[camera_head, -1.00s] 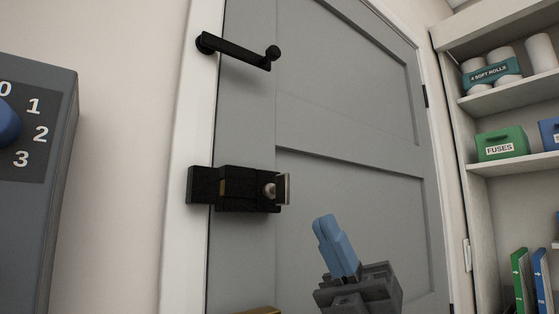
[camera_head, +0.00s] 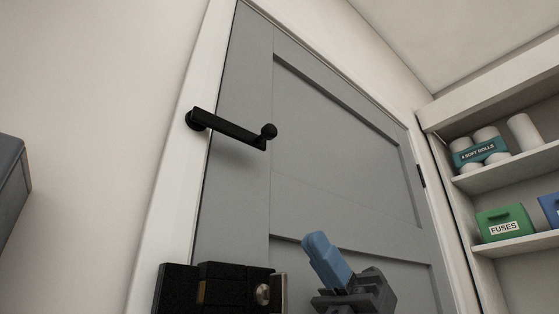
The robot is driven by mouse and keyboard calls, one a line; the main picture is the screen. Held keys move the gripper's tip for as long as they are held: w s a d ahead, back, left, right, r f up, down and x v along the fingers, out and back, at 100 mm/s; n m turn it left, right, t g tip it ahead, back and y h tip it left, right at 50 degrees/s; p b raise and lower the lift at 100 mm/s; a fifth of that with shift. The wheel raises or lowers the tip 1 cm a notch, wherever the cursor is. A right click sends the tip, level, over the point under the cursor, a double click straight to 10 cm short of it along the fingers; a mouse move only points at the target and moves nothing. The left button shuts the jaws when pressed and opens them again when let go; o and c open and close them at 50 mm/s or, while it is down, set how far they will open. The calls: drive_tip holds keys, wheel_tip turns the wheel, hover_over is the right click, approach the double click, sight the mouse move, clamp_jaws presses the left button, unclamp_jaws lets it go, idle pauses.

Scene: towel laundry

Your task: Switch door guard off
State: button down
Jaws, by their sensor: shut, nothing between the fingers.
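The door guard (camera_head: 232,128) is a black bar high on the left side of the grey door. Its left end sits on a round mount at the white frame. It reaches right across the door edge, sloping slightly down, to a black ball knob. My gripper (camera_head: 314,240), with blue fingers, is shut and empty. It is below and to the right of the guard in the picture, apart from it, with the door behind.
A black latch box with a round metal knob (camera_head: 262,294) is at the bottom, left of my gripper. The grey door (camera_head: 330,130) appears closed. Shelves at right hold a green fuses bin (camera_head: 505,222) and white rolls (camera_head: 524,130). A grey box (camera_head: 10,185) is at the left edge.

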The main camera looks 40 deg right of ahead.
drive_tip(key=d+r+p+x, duration=0.2)
drive_tip(key=p+x, duration=0.3)
drive_tip(key=x, duration=0.8)
drive_tip(key=shift+p, duration=0.35)
drive_tip(key=shift+d, duration=0.15)
